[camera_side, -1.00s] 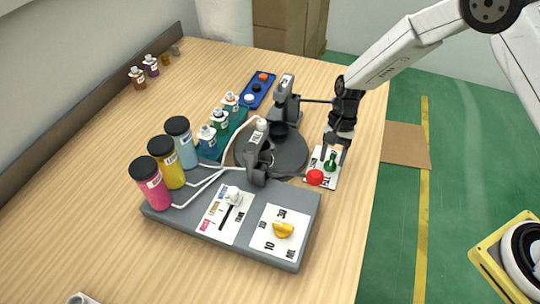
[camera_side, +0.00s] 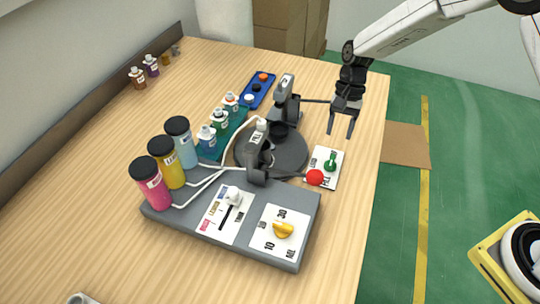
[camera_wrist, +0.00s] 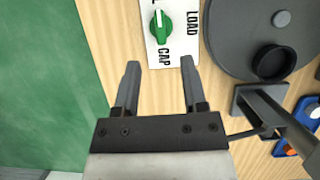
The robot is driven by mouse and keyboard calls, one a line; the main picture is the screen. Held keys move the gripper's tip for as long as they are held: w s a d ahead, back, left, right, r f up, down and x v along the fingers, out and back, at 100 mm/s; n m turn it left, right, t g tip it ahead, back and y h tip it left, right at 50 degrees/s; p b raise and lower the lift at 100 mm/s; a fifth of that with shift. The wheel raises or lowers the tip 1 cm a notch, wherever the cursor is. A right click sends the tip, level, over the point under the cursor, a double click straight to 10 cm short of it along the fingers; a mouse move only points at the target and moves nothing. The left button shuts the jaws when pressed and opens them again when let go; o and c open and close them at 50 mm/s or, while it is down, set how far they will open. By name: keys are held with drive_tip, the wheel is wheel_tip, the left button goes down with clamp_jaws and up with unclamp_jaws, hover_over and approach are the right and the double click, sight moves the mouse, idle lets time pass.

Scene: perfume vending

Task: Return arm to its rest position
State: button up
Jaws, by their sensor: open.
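My gripper (camera_side: 342,128) hangs above the right part of the wooden table, fingers pointing down, open and empty. In the wrist view my gripper (camera_wrist: 159,75) shows two spread fingers with bare table between them. The white switch plate (camera_side: 332,155) with the green knob (camera_side: 331,163) lies below and in front of it, apart from the fingers. The wrist view shows the green knob (camera_wrist: 160,25) beyond the fingertips, beside the words LOAD and CAP. A red ball-ended lever (camera_side: 314,177) is at the plate's left edge.
The dark round turntable (camera_side: 285,152) with its grey stations stands left of my gripper. A grey dispenser base (camera_side: 235,222) with several coloured bottles is in front. A teal tray (camera_side: 212,147) and blue tray (camera_side: 258,90) lie left. Space above the table's right edge is clear.

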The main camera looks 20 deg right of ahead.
drive_tip(key=s+d+r+n+t+h, duration=0.1)
drive_tip(key=s+d+r+n+t, duration=0.2)
drive_tip(key=s, duration=0.5)
drive_tip(key=s+d+r+n+t+h, duration=0.2)
drive_tip(key=s+d+r+n+t, duration=0.1)
drive_tip(key=s, duration=0.5)
drive_tip(key=shift+s+d+r+n, duration=0.15)
drive_tip(key=shift+d+r+n, duration=0.6)
drive_tip(key=shift+d+n, duration=0.7)
